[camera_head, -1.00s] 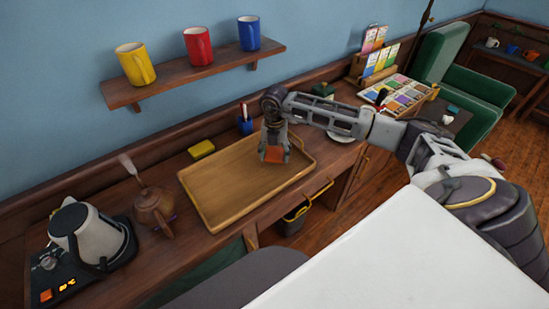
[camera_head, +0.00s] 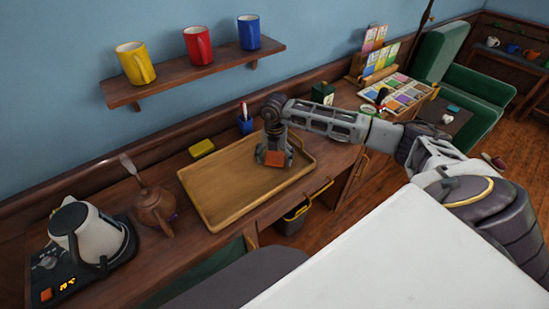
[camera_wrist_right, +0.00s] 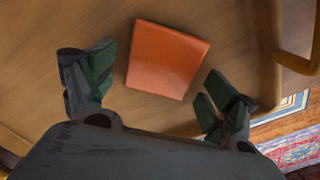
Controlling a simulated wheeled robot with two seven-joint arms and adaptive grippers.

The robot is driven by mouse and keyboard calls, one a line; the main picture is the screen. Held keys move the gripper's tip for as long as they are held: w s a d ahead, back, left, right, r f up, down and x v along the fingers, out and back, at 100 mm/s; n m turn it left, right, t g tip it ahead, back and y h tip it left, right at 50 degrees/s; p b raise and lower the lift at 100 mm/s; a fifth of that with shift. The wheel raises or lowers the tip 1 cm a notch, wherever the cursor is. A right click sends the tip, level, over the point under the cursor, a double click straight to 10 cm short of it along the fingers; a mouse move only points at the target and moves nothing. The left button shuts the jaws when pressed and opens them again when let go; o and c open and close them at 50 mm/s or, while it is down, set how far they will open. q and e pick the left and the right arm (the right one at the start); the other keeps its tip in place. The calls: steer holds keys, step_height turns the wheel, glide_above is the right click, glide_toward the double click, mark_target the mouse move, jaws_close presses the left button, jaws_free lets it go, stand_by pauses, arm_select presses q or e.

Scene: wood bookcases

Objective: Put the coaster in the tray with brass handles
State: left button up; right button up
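The orange square coaster (camera_head: 275,159) lies in the right part of the wooden tray (camera_head: 225,200). In the right wrist view the coaster (camera_wrist_right: 167,60) is flat on the tray's wooden floor (camera_wrist_right: 60,25). My right gripper (camera_head: 274,160) is low over the tray, around the coaster. In the wrist view its fingers (camera_wrist_right: 157,88) are spread, with a gap between each finger and the coaster. A brass-coloured handle (camera_wrist_right: 300,55) shows at the right edge of that view. My left gripper is not in view.
A brown teapot (camera_head: 154,206) and a kettle (camera_head: 88,232) stand left of the tray. A yellow sponge-like block (camera_head: 202,149) and a blue pen cup (camera_head: 245,125) stand behind it. A wall shelf (camera_head: 200,75) with three mugs hangs above. The tray's left part is empty.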

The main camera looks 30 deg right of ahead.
mark_target(274, 160)
steer(key=shift+r, duration=0.7)
step_height(274, 160, up, 4)
steer(key=shift+r, duration=0.25)
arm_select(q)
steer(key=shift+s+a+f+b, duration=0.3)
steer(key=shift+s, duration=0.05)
arm_select(e)
step_height(274, 160, up, 6)
steer(key=shift+r, duration=0.2)
